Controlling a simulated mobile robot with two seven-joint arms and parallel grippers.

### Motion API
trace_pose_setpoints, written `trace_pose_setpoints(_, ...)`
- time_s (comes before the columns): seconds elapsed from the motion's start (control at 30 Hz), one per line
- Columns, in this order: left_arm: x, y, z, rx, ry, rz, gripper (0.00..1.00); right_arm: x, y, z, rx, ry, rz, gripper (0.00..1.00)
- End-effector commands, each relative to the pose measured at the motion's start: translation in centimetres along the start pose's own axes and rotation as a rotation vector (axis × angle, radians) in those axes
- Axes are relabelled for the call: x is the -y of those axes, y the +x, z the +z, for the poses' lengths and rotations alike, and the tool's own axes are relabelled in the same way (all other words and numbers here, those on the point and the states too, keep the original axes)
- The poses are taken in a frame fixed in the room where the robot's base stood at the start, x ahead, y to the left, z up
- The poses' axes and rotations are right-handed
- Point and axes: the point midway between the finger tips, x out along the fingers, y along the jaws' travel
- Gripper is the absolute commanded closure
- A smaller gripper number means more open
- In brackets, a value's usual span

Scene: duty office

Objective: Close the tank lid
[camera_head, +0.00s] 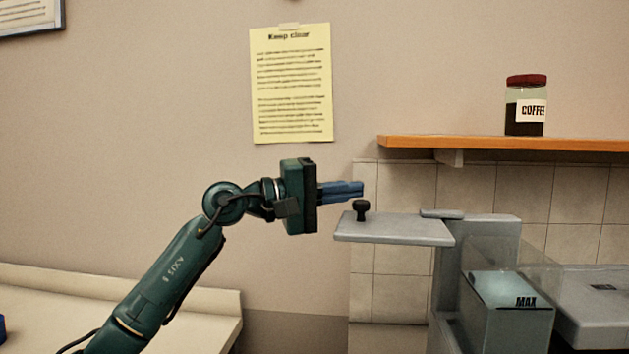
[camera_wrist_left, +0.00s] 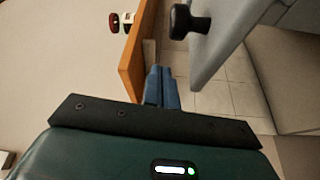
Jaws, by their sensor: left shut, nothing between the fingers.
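The tank lid (camera_head: 405,231) is a flat grey plate that stands open, sticking out to the left of the tank. A black knob (camera_head: 361,209) rises near its left end. The clear-walled tank (camera_head: 505,318) is marked MAX and its top is uncovered. My left gripper (camera_head: 362,188) has its blue fingers shut and empty, pointing right just above the knob in the head view. In the left wrist view the fingertips (camera_wrist_left: 161,72) are apart from the knob (camera_wrist_left: 187,22), which shows ahead and right of them, with the lid (camera_wrist_left: 228,40) beyond. My right gripper is not in view.
An orange shelf (camera_head: 500,143) with a coffee jar (camera_head: 525,107) is above and behind the lid. A yellow notice (camera_head: 291,85) hangs on the wall. A pale counter (camera_head: 200,303) lies at lower left. Grey machine housing (camera_head: 595,300) stands right of the tank.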

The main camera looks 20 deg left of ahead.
Motion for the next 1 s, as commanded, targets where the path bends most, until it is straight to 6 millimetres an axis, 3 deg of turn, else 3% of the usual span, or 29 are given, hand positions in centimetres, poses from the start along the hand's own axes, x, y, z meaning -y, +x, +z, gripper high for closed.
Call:
trace_pose_setpoints(0.1,0.0,-0.9,1.7,0.000,0.003,-0.003,1.00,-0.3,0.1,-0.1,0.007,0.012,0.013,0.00)
trace_pose_setpoints(0.3,0.1,-1.5,3.2,-0.001,0.001,-0.001,1.00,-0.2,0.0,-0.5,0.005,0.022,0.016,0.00)
trace_pose_setpoints(1.0,0.1,-1.1,3.6,-0.001,0.000,0.000,1.00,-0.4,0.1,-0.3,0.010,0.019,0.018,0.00)
